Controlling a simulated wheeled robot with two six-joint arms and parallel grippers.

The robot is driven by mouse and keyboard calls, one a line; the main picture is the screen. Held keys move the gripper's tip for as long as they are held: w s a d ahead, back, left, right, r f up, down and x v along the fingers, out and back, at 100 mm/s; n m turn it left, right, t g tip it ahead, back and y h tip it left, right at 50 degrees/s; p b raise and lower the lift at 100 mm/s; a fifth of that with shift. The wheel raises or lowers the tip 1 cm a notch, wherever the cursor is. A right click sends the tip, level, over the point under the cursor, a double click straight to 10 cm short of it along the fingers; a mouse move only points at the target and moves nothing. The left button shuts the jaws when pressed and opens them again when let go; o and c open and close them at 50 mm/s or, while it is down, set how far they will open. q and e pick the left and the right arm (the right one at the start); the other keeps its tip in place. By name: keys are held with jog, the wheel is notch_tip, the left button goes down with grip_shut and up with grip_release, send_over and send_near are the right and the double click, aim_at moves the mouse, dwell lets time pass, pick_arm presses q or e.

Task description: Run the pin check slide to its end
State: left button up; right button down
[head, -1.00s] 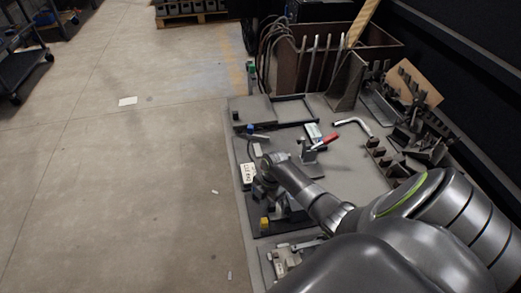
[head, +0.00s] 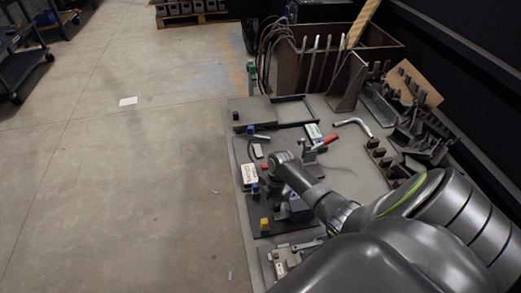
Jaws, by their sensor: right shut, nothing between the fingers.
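A dark fixture plate (head: 254,229) lies near the left edge of the bench. A blue part (head: 255,188) and a yellow part (head: 264,223) stand on it. I cannot tell for certain which piece is the pin check slide; it may be on this plate, partly hidden by my arm. My right gripper (head: 277,190) hangs over the plate below the wrist, small and dark, to the right of the blue part. It is shut with nothing held. Whether it touches anything cannot be seen. My left gripper is not in view.
A white labelled box (head: 248,173) stands at the bench's left edge. Metal brackets (head: 410,140) crowd the right. A rusty bin (head: 345,50) stands at the back.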

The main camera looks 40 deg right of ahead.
jog(key=shift+d, duration=0.25)
jog(key=shift+w+a, duration=0.2)
jog(key=shift+a, duration=0.3)
jog(key=shift+a+r+p, duration=0.1)
jog(key=shift+r+p, duration=0.2)
jog(key=shift+p, duration=0.05)
jog(key=a+p+v, duration=0.1)
jog(key=p+v, duration=0.6)
jog(key=shift+a+r+p, duration=0.3)
jog(key=shift+a+r, duration=0.05)
jog(key=shift+a, duration=0.05)
dwell(0.3)
